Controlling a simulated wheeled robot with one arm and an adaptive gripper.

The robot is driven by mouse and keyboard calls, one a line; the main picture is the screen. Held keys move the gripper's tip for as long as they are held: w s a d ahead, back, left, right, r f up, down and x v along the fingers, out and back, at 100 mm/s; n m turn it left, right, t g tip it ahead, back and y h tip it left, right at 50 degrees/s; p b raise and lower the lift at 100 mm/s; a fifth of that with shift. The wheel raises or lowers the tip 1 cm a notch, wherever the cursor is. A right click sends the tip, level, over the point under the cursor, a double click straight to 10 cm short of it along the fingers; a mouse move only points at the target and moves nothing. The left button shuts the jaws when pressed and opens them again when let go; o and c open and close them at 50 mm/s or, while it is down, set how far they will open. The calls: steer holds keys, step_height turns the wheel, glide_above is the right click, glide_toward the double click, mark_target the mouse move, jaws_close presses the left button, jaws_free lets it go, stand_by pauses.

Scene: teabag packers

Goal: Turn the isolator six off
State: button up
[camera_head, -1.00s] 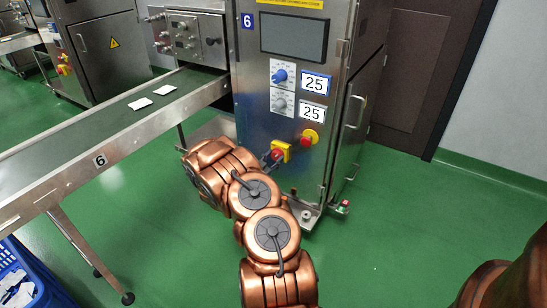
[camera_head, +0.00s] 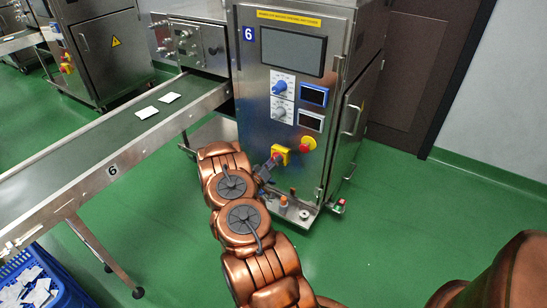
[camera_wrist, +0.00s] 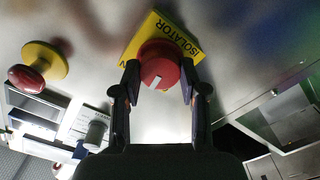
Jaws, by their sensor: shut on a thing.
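The isolator (camera_head: 281,152) of machine six is a red knob on a yellow plate, low on the front of the steel cabinet (camera_head: 250,120) marked 6. In the wrist view the red knob (camera_wrist: 158,72) has a white mark pointing down and left, and its plate (camera_wrist: 186,38) reads "ISOLATOR". My gripper (camera_wrist: 160,66) is shut on the knob, one finger on each side. In the head view my gripper (camera_head: 268,169) reaches the knob from the lower left, partly hidden by my copper arm. The two small displays (camera_head: 313,95) on the cabinet are dark.
A red mushroom button (camera_head: 307,143) on a yellow base sits right of the isolator; it shows in the wrist view too (camera_wrist: 25,78). A conveyor (camera_head: 120,168) with two white packets runs left. Green floor is clear at right.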

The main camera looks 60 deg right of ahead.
steer(key=shift+n+p, duration=2.1)
steer(key=shift+n, duration=1.3)
steer(key=o, duration=1.1)
steer(key=shift+o, duration=0.2)
steer(key=shift+a, duration=0.1)
steer(key=a, duration=1.1)
steer(key=shift+s+a, duration=0.3)
steer(key=shift+a, duration=0.1)
steer(key=shift+w, duration=0.1)
